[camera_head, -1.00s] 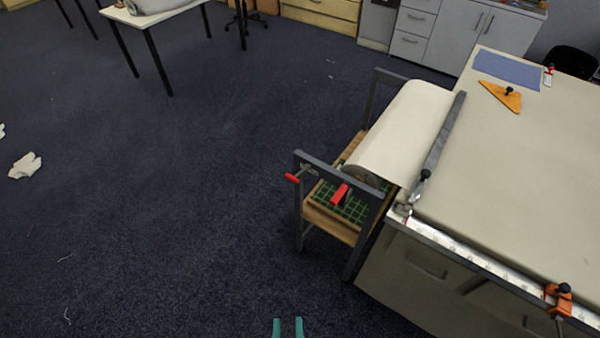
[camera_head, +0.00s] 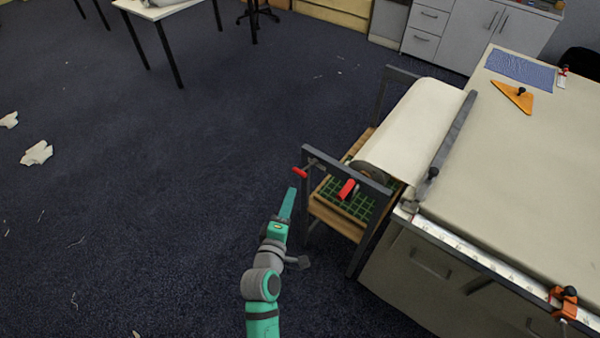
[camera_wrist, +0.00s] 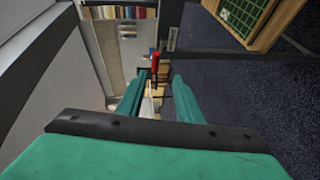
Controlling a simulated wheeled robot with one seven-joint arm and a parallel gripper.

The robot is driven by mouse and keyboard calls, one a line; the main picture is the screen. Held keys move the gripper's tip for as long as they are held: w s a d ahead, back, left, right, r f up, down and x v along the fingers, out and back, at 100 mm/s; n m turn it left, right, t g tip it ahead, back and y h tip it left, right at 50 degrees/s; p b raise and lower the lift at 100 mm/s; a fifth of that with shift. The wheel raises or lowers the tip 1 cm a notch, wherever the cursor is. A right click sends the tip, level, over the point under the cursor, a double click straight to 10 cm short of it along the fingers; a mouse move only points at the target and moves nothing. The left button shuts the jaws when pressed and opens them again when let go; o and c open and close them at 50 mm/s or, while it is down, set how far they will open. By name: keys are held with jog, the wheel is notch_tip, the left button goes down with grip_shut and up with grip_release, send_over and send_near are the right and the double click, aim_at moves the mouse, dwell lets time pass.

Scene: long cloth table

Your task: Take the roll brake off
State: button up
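A fabric roll (camera_head: 408,125) lies in a grey stand (camera_head: 345,165) at the table's end. A red-handled part (camera_head: 300,173) sticks out from the stand's near left post. My gripper (camera_head: 291,192) is just below and left of the red-handled part. In the wrist view my gripper (camera_wrist: 159,76) is open and empty, with a red handle (camera_wrist: 155,62) ahead between its fingertips. I see no contact.
The long cloth table (camera_head: 510,180) stands right of the roll, with a straightedge bar (camera_head: 445,145) by the roll. An orange clamp (camera_head: 565,300) grips its near edge. A wooden shelf (camera_head: 335,215) with a green cutting mat is under the roll. The floor to the left is mostly clear.

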aim_at(299, 174)
jog(key=x, duration=0.8)
jog(key=r+x, duration=0.1)
jog(key=x, duration=0.3)
jog(key=shift+d, duration=0.2)
jog(key=shift+d, duration=0.1)
jog(key=c, duration=0.4)
jog(key=shift+s+r, duration=0.1)
grip_shut()
